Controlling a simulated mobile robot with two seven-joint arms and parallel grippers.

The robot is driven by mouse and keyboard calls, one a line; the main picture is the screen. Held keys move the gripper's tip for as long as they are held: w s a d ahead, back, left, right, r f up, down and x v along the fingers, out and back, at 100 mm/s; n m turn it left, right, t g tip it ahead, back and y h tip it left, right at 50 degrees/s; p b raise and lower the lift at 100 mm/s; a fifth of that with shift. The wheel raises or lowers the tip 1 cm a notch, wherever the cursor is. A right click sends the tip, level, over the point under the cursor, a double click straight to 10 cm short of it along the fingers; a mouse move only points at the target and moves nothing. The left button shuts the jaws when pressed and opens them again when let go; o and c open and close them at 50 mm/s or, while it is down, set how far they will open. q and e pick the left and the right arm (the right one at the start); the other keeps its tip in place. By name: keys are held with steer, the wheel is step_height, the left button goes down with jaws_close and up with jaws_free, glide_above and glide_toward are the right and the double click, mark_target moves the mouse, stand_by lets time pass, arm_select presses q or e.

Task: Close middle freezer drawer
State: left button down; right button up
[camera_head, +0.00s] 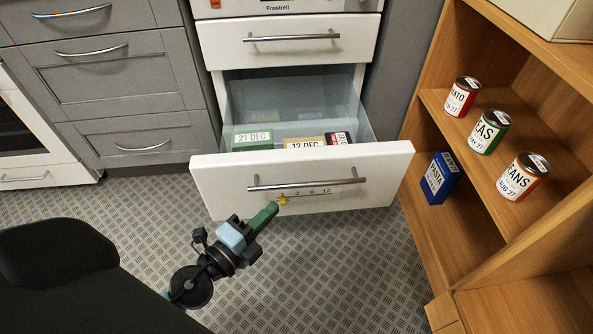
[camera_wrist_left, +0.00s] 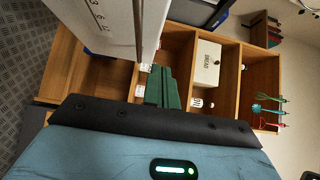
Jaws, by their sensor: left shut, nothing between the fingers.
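The middle freezer drawer (camera_head: 225,178) stands pulled out in the head view. It is a clear bin with a white front and a metal bar handle (camera_head: 306,184). Inside lie a green box (camera_head: 252,138), a box marked 12 DEC (camera_head: 304,143) and a dark red box (camera_head: 340,137). My left gripper (camera_head: 281,201) is shut and empty, with its tip just in front of the drawer front, below the handle. Whether it touches cannot be told. In the left wrist view its green fingers (camera_wrist_left: 166,88) lie beside the white drawer front (camera_wrist_left: 105,22). My right gripper is not in view.
The drawer above (camera_head: 290,24) is shut. Grey cabinets (camera_head: 120,80) stand at left. A wooden shelf (camera_head: 440,105) with several cans and a blue pasta box (camera_head: 440,178) stands close at right. The patterned floor in front of the drawer is clear apart from my arm.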

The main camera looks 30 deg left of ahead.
arm_select(q)
steer(key=p, duration=0.2)
glide_toward(307, 160)
steer(key=w+d, duration=0.2)
steer(key=d, duration=0.1)
steer(key=shift+d+r, duration=0.15)
steer(key=shift+d, duration=0.05)
steer(key=w, duration=0.1)
steer(key=w+a, duration=0.1)
steer(key=shift+w+a, duration=0.3)
steer(key=shift+w, duration=0.1)
steer(key=shift+w+a, duration=0.25)
steer(key=shift+w, duration=0.15)
